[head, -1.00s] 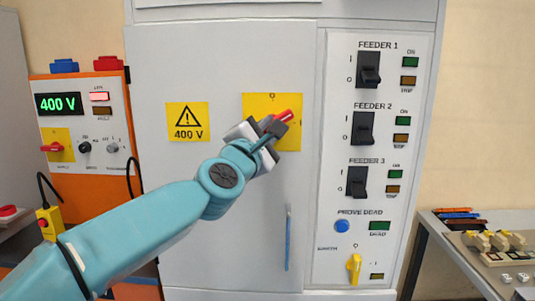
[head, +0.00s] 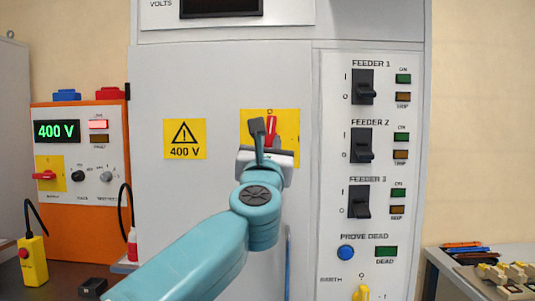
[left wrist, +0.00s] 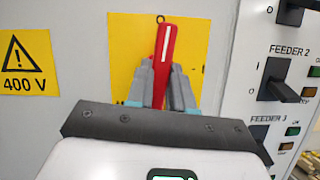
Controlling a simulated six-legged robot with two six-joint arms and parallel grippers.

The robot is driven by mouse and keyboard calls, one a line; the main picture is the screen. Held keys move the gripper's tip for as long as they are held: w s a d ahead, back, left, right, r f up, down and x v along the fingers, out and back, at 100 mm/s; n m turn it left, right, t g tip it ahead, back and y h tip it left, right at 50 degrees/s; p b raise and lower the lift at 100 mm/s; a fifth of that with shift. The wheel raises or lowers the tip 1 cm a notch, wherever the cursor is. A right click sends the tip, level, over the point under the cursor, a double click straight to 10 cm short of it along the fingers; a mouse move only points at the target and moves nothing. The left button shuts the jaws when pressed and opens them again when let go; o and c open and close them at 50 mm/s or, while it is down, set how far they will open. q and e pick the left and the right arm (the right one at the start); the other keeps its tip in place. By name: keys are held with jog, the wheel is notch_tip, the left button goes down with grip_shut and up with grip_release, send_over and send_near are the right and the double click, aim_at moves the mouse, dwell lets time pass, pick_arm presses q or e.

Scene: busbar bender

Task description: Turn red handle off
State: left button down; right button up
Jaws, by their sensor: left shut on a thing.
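The red handle (head: 271,129) with a white line sits on a yellow plate (head: 248,123) on the grey cabinet door. It stands nearly upright, pointing up toward a small round mark at the plate's top. It also shows in the left wrist view (left wrist: 165,50), leaning slightly right there. My left gripper (head: 265,141) is shut on the handle from the front; in the left wrist view its fingers (left wrist: 160,88) stand on both sides of it. The fingers hide the handle's lower part and pivot. My right gripper is not in view.
A feeder panel with black switches (head: 362,87) is right of the door. A blue door pull (head: 288,265) is below the plate. An orange-sided supply box (head: 88,215) reading 400 V, with its own red knob (head: 44,175), stands left. A bench (head: 440,262) is far right.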

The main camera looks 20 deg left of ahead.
pick_arm(q)
jog(key=shift+d+f+n+y, duration=0.1)
jog(key=shift+n+y, duration=0.3)
jog(key=shift+n, duration=0.9)
jog(key=c, duration=1)
grip_release()
jog(key=shift+b, duration=0.35)
jog(key=shift+s+f+b, duration=0.2)
jog(key=shift+s+b, duration=0.1)
jog(key=b+v, duration=0.6)
jog(key=v, duration=0.9)
jog(key=shift+s+d, duration=0.2)
jog(key=shift+d, duration=0.1)
